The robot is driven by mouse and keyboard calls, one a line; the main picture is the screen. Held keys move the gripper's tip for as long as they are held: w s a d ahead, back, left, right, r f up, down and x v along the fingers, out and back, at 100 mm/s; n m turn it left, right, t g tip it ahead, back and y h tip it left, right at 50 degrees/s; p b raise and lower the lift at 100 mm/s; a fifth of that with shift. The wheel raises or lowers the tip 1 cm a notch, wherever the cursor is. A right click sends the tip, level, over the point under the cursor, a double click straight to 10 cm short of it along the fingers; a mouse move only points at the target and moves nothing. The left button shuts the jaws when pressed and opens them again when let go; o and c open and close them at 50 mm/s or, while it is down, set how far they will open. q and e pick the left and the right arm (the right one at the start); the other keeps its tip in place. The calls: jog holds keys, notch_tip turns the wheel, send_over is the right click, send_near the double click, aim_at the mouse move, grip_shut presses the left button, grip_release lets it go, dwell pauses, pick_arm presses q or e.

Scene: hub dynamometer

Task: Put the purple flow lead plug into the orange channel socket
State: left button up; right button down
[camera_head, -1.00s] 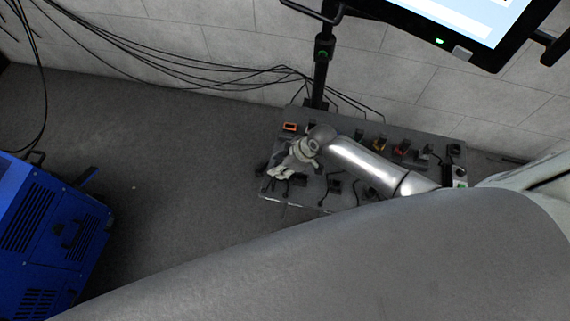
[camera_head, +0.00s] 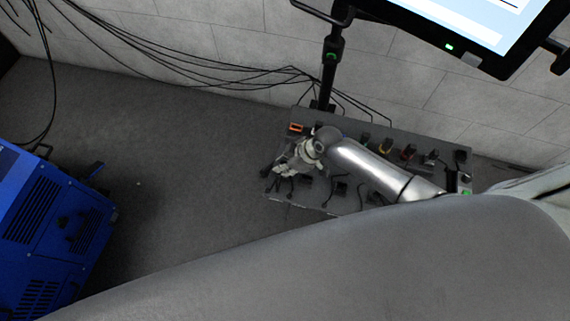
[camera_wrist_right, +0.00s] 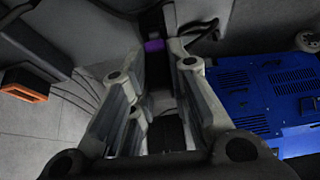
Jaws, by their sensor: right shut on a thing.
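The purple flow lead plug (camera_wrist_right: 153,45) shows in the right wrist view as a small purple band on a dark body between my fingertips. My right gripper (camera_wrist_right: 153,62) is shut on it; the fingers hide part of the plug. In the head view my right gripper (camera_head: 285,169) is over the left end of the dark panel, and the plug cannot be made out there. The orange channel socket (camera_head: 295,128) is at the panel's back left corner, behind the gripper. In the wrist view the orange-faced socket (camera_wrist_right: 25,92) is at the left, apart from the fingers. My left gripper is not in view.
The dark panel (camera_head: 400,137) carries several coloured sockets and black leads. A black post (camera_head: 328,75) and a screen (camera_head: 480,25) stand behind it. A blue machine (camera_head: 50,225) is on the left, with clear floor between.

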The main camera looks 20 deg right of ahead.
jog(key=shift+r+p, duration=3.15)
jog(key=shift+r, duration=0.3)
jog(key=shift+w+d+f+b, duration=0.1)
jog(key=shift+w+d+b, duration=1.35)
jog(key=shift+w, duration=0.55)
jog(key=shift+w+d+b, duration=1.2)
jog(key=shift+w+b, duration=0.5)
jog(key=shift+w, duration=0.35)
jog(key=shift+w+d+f+b, duration=0.1)
jog(key=shift+w+d+b, duration=1.35)
jog(key=shift+w, duration=0.55)
jog(key=shift+w+d+r+b, duration=0.15)
jog(key=shift+w+d+b, duration=0.1)
jog(key=shift+w+b, duration=0.2)
jog(key=shift+f+b, duration=0.3)
jog(key=shift+f, duration=0.2)
